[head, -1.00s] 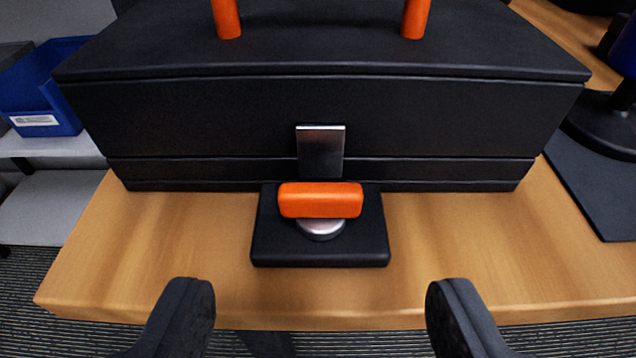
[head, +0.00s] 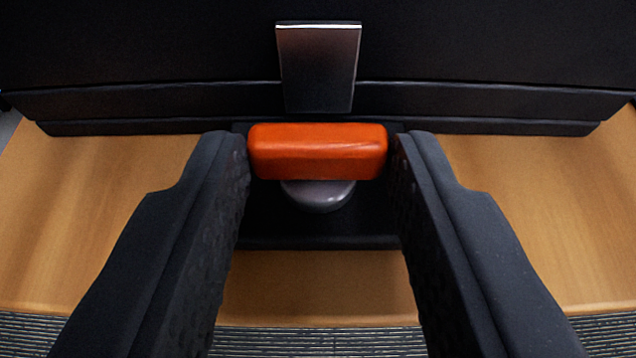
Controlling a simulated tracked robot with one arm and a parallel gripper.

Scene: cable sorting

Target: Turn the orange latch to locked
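The orange latch (head: 318,152) is a rounded bar lying crosswise, left to right, on a round silver pivot (head: 318,195). The pivot stands on a black base plate (head: 320,242) in front of the black case (head: 150,50). My gripper (head: 318,150) has one finger at each end of the latch. The fingers stand apart, very close to the bar's ends; I cannot tell whether they touch it. The finger sides hide parts of the base plate. A silver metal tab (head: 318,65) hangs on the case front just behind the latch.
The case front forms a wall right behind the latch. The wooden table top (head: 100,215) is bare on both sides of the base plate. Its front edge lies close, with striped carpet (head: 320,340) below.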

